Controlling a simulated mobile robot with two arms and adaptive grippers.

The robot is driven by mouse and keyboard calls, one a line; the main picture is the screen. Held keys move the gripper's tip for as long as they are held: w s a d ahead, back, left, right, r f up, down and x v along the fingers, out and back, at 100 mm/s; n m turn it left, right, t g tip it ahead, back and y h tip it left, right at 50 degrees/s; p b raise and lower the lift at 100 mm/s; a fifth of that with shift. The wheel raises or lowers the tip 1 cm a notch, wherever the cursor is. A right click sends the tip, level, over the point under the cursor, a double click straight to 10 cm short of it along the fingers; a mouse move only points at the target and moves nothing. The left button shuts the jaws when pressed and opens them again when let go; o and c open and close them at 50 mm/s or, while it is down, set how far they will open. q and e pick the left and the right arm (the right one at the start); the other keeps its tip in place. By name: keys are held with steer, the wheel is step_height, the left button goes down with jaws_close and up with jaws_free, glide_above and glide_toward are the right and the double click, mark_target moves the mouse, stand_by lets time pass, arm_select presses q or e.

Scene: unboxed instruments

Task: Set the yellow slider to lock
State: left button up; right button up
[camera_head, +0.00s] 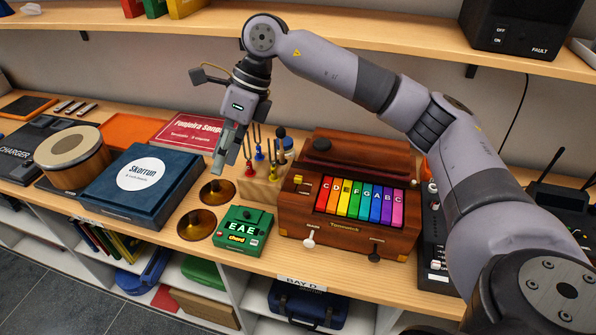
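A brown wooden instrument box (345,231) with rainbow keys lettered C to C stands on the bench, right of centre. A small yellow piece (298,179), which looks like the yellow slider, is at the left end of its top, left of the red key. Its markings are too small to read. A white knob (310,240) and a black knob (374,253) sit on the front face. My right gripper (228,160) points down, left of the box and apart from the yellow piece. Its finger gap is unclear. My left gripper is out of view.
Tuning forks in a wooden block (259,191) stand between my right gripper and the box. A green chord device (243,229), bronze discs (197,224) and a blue box (142,186) lie to the left. An upper shelf (400,38) runs behind.

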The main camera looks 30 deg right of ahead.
steer(key=s+d+r+m+h, duration=0.1)
steer(key=d+r+h, duration=0.2)
steer(key=d, duration=0.5)
steer(key=d+r+m+h, duration=0.1)
steer(key=d+r+h, duration=0.1)
steer(key=d, duration=0.6)
steer(key=b, duration=0.1)
glide_above(298, 177)
step_height(298, 177, down, 6)
steer(key=shift+h, duration=0.3)
step_height(298, 177, down, 11)
steer(key=p, duration=0.3)
steer(key=shift+s, duration=0.1)
jaws_close()
steer(key=shift+r, duration=0.1)
